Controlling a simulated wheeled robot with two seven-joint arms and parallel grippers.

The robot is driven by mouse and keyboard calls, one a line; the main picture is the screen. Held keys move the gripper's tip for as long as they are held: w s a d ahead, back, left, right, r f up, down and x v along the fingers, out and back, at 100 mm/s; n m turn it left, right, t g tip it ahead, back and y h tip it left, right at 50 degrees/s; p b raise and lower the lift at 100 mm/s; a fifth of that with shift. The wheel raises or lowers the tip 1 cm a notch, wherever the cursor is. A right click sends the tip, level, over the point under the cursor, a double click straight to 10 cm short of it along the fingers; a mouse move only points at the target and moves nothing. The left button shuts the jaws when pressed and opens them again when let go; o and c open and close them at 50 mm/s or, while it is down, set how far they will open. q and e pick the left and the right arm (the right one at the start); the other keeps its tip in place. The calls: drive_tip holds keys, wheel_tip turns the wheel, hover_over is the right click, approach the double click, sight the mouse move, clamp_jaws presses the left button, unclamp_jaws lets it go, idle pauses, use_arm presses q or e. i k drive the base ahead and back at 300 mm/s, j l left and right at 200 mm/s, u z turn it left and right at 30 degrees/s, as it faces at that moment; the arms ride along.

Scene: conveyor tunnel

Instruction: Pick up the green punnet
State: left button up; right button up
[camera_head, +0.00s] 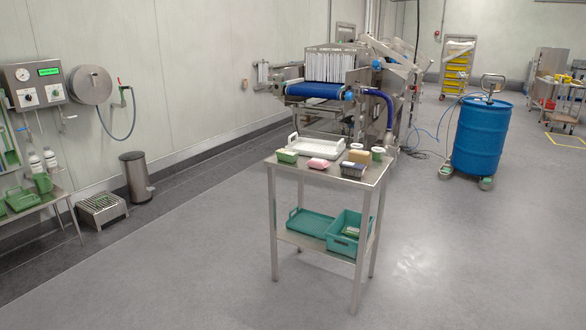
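A small green punnet (287,156) with pale contents or a pale top stands at the front left corner of the steel table (333,176). It is upright and appears to stand apart from the pink pack on its right. Neither of my grippers is in view, and nothing covers the punnet.
The table top also holds a pink pack (318,163), a dark blue punnet (353,169), a tan block (359,156), a white tray (332,149) and small white tubs. A teal crate (342,243) sits on its lower shelf. Open floor lies in front; a conveyor (314,90) stands behind.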

sight(284, 155)
drive_tip(key=i, duration=2.9)
drive_tip(key=z, duration=0.2)
